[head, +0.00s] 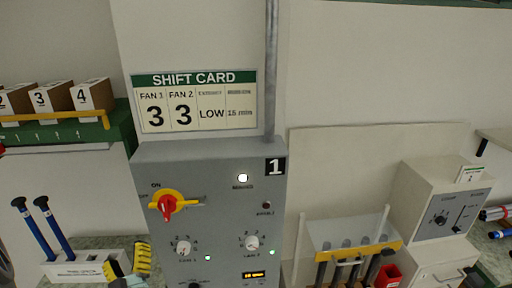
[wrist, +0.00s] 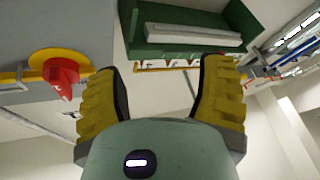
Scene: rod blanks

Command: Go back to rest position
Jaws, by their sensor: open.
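My gripper (wrist: 160,70) is open, with its two ribbed yellow fingers spread wide and nothing between them. In the head view my gripper (head: 129,258) shows at the bottom, just left of the grey control panel's lower left edge. The grey panel (head: 225,215), marked 1, carries a red rotary switch (head: 167,207) on a yellow disc at its upper left. In the wrist view the red switch (wrist: 62,72) is to the left of the left finger, apart from it.
A shift card (head: 195,102) hangs above the panel. A green shelf (head: 120,135) with numbered boxes and a holder with blue-handled tools (head: 45,225) are at left. A white control box (head: 440,205) and a yellow-edged rack (head: 350,250) are at right. Wall space between is bare.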

